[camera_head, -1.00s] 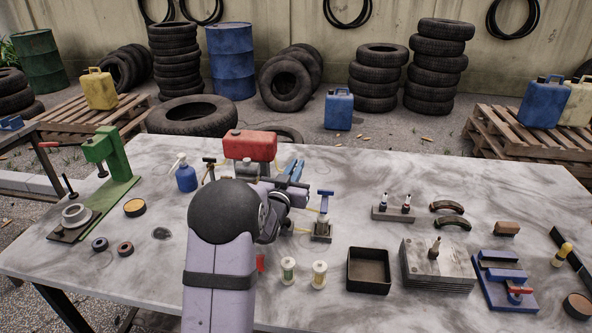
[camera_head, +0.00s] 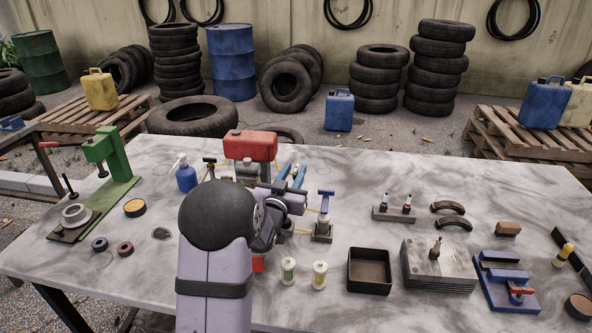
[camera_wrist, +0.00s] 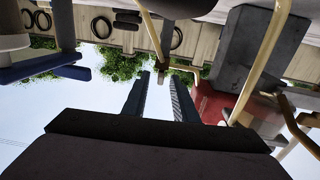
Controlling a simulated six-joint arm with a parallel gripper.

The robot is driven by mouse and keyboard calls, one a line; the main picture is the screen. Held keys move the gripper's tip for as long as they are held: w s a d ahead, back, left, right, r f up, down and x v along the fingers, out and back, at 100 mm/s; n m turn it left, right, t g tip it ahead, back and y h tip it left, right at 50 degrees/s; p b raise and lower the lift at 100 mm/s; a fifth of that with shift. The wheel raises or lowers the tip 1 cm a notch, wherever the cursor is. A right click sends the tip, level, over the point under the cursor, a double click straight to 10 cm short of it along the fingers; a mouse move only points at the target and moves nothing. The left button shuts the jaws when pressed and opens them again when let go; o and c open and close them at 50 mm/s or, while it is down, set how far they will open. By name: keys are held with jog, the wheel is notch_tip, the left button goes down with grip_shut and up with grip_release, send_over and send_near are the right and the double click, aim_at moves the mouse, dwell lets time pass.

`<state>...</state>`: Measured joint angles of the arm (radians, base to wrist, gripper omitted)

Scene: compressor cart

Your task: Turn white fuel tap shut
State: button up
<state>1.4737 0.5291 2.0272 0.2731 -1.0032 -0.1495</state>
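The red tank (camera_head: 250,146) stands at the back of the table, with a grey part (camera_head: 247,170) in front. It also shows in the wrist view (camera_wrist: 226,88), upside down, beside a dark block (camera_wrist: 245,48) and cream pipes (camera_wrist: 262,70). I cannot single out a white tap clearly in either view. My gripper (camera_head: 293,166) is right of the red tank, fingers pointing to the back. In the wrist view my gripper (camera_wrist: 160,76) has its two fingers apart, with a small brownish stub showing between the tips; whether it is within reach I cannot tell.
A stand with a blue T-handle (camera_head: 326,194) is close on the right. A dark-handled stand (camera_head: 209,168) and a blue spray bottle (camera_head: 186,176) are left. Two spools (camera_head: 289,272), a black tray (camera_head: 369,270) and metal plates (camera_head: 437,268) lie in front. The table's back right is clear.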

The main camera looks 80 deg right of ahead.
jog(key=shift+w+a, duration=0.2)
jog(key=shift+a, duration=1)
jog(key=shift+w+a, duration=0.15)
jog(key=shift+a, duration=1)
notch_tip(320, 180, up, 13)
jog(key=p, duration=1.3)
jog(key=y, duration=0.5)
send_near(294, 171)
jog(key=d, duration=0.2)
jog(key=shift+t, duration=0.4)
jog(key=shift+s+p+x, duration=0.15)
jog(key=shift+x, duration=1.1)
jog(key=shift+s+p+x, duration=0.1)
jog(key=shift+s+x, duration=0.1)
jog(key=shift+x, duration=1)
jog(key=shift+s+p+x, duration=0.15)
jog(key=shift+x, duration=1.1)
jog(key=shift+a+h, duration=0.1)
jog(key=shift+h, duration=0.2)
jog(key=shift+c, duration=0.4)
grip_shut()
